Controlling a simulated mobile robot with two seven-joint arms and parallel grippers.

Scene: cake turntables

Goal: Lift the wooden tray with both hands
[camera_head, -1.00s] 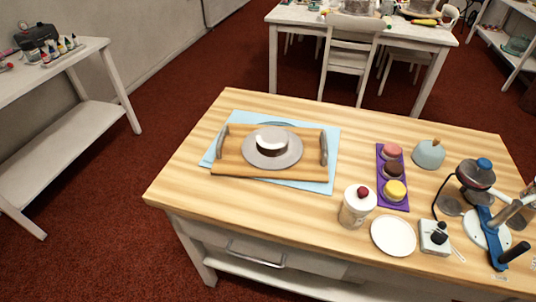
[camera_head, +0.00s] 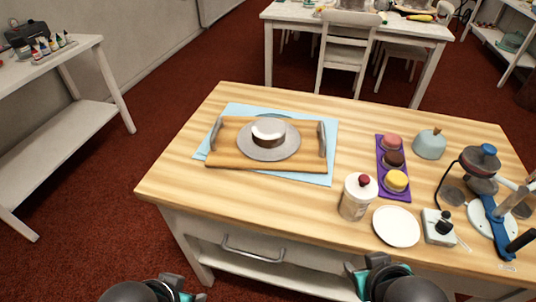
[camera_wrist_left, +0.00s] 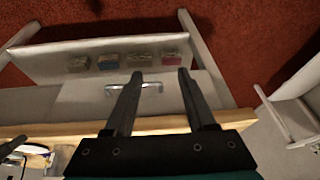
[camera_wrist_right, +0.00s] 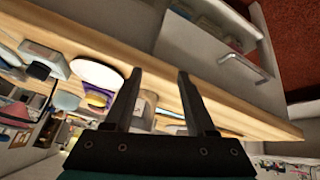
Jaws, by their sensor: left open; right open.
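The wooden tray (camera_head: 225,155) lies flat on a light blue mat (camera_head: 318,179) at the back left of the worktable. It has a grey handle at each end, the left handle (camera_head: 215,131) and the right handle (camera_head: 322,140). A grey round stand (camera_head: 285,152) with a small white-topped dark cake (camera_head: 268,131) sits on the tray. My left gripper (camera_wrist_left: 159,76) is open and empty, low in front of the table. My right gripper (camera_wrist_right: 160,74) is open and empty near the table's front edge. Both are well apart from the tray.
A lidded jar (camera_head: 356,197), a white plate (camera_head: 397,227) and a purple tray (camera_head: 406,190) with pastries stand right of the wooden tray. A blue-and-grey machine (camera_head: 488,212) stands at the far right. A drawer handle (camera_head: 252,252) sticks out in front. The table's left front is clear.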

